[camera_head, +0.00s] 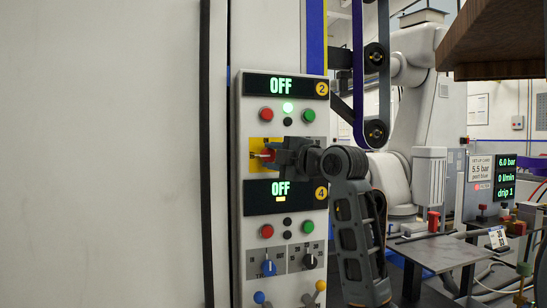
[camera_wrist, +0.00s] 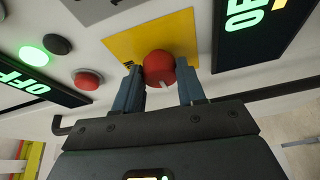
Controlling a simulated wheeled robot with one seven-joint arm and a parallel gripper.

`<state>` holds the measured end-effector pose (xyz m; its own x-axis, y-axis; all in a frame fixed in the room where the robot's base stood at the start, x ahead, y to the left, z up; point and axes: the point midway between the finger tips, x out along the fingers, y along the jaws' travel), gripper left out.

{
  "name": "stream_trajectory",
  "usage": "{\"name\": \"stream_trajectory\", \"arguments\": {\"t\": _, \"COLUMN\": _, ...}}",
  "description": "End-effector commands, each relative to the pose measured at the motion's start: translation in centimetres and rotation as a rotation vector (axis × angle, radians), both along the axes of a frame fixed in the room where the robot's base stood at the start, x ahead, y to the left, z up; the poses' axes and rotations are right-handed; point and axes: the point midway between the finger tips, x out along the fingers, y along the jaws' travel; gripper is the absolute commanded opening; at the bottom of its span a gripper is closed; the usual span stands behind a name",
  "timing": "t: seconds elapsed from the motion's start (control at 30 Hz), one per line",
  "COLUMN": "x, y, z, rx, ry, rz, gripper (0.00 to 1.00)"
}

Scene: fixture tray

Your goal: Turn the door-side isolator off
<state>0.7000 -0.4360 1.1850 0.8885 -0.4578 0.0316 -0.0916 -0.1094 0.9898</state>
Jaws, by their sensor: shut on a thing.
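The isolator is a red rotary knob (camera_wrist: 159,68) on a yellow plate (camera_wrist: 180,36), set in a tall grey control panel (camera_head: 238,180). In the head view the yellow plate (camera_head: 255,162) sits between two displays that both read OFF, and my gripper hides most of the knob. My gripper (camera_wrist: 159,85) is shut on the red knob, one finger on each side of it. A pale mark shows on the knob's lower face in the wrist view. In the head view my gripper (camera_head: 272,153) reaches in from the right.
The lower display (camera_head: 285,195), numbered 4, has an amber indicator. A brown wooden slab (camera_head: 490,42) overhangs at upper right.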

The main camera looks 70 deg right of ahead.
Motion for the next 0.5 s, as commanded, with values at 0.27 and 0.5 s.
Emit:
{"name": "stream_trajectory", "arguments": {"t": 0.27, "x": 0.07, "y": 0.02, "z": -0.12, "rx": 0.002, "ry": 0.002, "rz": 0.001, "gripper": 0.58}}
{"name": "stream_trajectory", "arguments": {"t": 0.5, "x": 0.03, "y": 0.01, "z": -0.06, "rx": 0.001, "ry": 0.0, "rz": 0.0, "gripper": 0.65}}
